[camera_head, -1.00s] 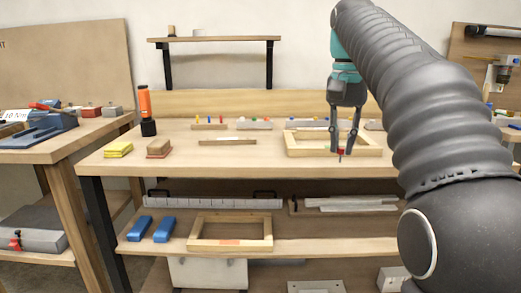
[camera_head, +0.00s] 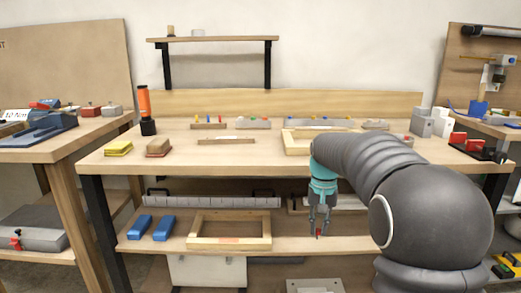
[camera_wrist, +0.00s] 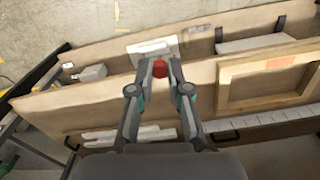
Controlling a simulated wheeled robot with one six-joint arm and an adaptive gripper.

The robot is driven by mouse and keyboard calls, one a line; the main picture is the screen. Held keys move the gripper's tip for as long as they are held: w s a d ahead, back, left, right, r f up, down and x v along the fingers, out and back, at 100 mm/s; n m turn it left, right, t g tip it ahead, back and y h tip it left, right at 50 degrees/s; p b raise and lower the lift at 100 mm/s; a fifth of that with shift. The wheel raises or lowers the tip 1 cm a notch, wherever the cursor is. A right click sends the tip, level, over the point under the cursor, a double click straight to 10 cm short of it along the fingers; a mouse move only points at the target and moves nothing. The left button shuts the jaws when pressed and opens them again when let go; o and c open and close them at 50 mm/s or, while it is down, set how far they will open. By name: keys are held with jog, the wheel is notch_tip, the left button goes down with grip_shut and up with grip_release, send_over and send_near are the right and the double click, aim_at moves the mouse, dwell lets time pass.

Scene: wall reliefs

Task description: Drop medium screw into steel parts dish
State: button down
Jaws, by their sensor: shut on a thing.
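My gripper (camera_head: 318,232) points down in front of the lower shelf of the middle bench. It is shut on a small red piece, the medium screw (camera_head: 318,237), at its fingertips. In the wrist view the red round end of the screw (camera_wrist: 159,68) shows between the two fingertips; the rest of it is hidden or too small to tell. I cannot make out the steel parts dish for certain in either view.
A wooden frame (camera_head: 230,244) and two blue blocks (camera_head: 140,226) lie on the lower shelf (camera_head: 340,245). A pale plate (camera_head: 315,286) shows below it. The bench top (camera_head: 235,160) is above my gripper, with small items along its back.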

jog(key=s+f+n, duration=0.1)
jog(key=s+f, duration=0.1)
jog(key=f, duration=0.7)
jog(key=s+f+n, duration=0.1)
jog(key=s+f, duration=0.1)
jog(key=f, duration=0.8)
jog(key=shift+s+f, duration=0.15)
jog(key=shift+s, duration=0.05)
